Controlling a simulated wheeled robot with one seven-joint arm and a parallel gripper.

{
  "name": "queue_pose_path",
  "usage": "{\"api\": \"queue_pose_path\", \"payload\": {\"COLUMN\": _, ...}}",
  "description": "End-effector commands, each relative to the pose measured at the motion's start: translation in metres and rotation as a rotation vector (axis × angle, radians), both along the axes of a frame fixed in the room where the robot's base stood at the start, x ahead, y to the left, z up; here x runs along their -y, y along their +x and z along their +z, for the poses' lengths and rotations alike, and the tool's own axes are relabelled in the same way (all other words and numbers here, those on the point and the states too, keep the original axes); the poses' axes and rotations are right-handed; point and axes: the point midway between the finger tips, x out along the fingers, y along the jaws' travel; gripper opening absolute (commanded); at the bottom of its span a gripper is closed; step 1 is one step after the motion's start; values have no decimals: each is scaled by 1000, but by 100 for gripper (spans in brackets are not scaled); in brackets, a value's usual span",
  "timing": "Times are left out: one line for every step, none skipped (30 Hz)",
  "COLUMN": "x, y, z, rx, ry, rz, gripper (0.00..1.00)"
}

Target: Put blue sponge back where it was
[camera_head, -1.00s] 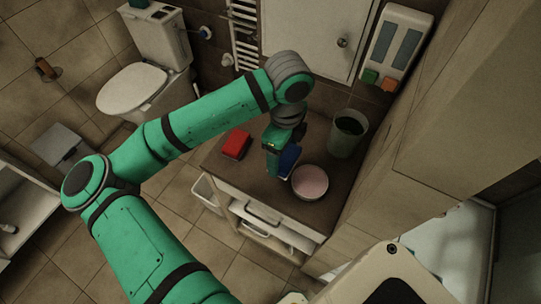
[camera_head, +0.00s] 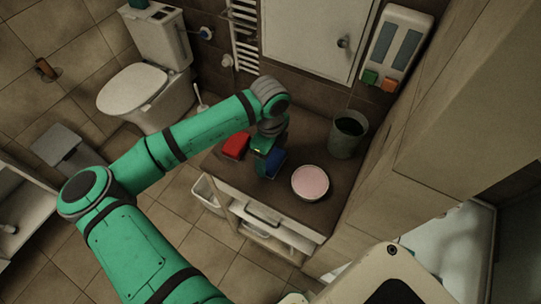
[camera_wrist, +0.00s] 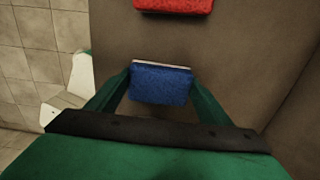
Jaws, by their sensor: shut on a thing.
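The blue sponge (camera_head: 276,162) is held between the fingers of my gripper (camera_head: 265,165), above or on the brown countertop (camera_head: 318,215); I cannot tell whether it touches the surface. In the wrist view the blue sponge (camera_wrist: 161,84) sits between both green fingertips (camera_wrist: 160,85), with a pale edge along its far side. A red sponge (camera_head: 236,145) lies on the countertop just left of my gripper. It also shows at the top of the wrist view (camera_wrist: 174,4), apart from the blue one.
A round pink-topped dish (camera_head: 310,182) stands right of the blue sponge. A dark green cup (camera_head: 346,137) stands at the back right, near the wall. A cabinet wall (camera_head: 400,165) bounds the right side. The countertop's front right corner is clear.

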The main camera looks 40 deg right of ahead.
Motion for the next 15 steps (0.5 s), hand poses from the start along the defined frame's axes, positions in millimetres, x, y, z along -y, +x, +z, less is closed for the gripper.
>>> {"api": "queue_pose_path", "payload": {"x": 0, "y": 0, "z": 0, "rx": 0, "ry": 0, "rz": 0, "gripper": 55}}
{"api": "queue_pose_path", "payload": {"x": 0, "y": 0, "z": 0, "rx": 0, "ry": 0, "rz": 0, "gripper": 55}}
{"api": "queue_pose_path", "payload": {"x": 0, "y": 0, "z": 0, "rx": 0, "ry": 0, "rz": 0, "gripper": 55}}
{"api": "queue_pose_path", "payload": {"x": 0, "y": 0, "z": 0, "rx": -1, "ry": 0, "rz": 0, "gripper": 55}}
{"api": "queue_pose_path", "payload": {"x": 0, "y": 0, "z": -1, "rx": -1, "ry": 0, "rz": 0, "gripper": 55}}
{"api": "queue_pose_path", "payload": {"x": 0, "y": 0, "z": -2, "rx": -1, "ry": 0, "rz": 0, "gripper": 75}}
{"api": "queue_pose_path", "payload": {"x": 0, "y": 0, "z": -1, "rx": 0, "ry": 0, "rz": 0, "gripper": 83}}
{"api": "queue_pose_path", "payload": {"x": 0, "y": 0, "z": -1, "rx": 0, "ry": 0, "rz": 0, "gripper": 90}}
{"api": "queue_pose_path", "payload": {"x": 0, "y": 0, "z": -1, "rx": 0, "ry": 0, "rz": 0, "gripper": 92}}
{"api": "queue_pose_path", "payload": {"x": 0, "y": 0, "z": -1, "rx": 0, "ry": 0, "rz": 0, "gripper": 92}}
{"api": "queue_pose_path", "payload": {"x": 0, "y": 0, "z": -1, "rx": 0, "ry": 0, "rz": 0, "gripper": 92}}
{"api": "queue_pose_path", "payload": {"x": 0, "y": 0, "z": -1, "rx": 0, "ry": 0, "rz": 0, "gripper": 92}}
{"api": "queue_pose_path", "payload": {"x": 0, "y": 0, "z": -1, "rx": 0, "ry": 0, "rz": 0, "gripper": 92}}
{"api": "queue_pose_path", "payload": {"x": 0, "y": 0, "z": -1, "rx": 0, "ry": 0, "rz": 0, "gripper": 92}}
{"api": "queue_pose_path", "payload": {"x": 0, "y": 0, "z": -1, "rx": 0, "ry": 0, "rz": 0, "gripper": 92}}
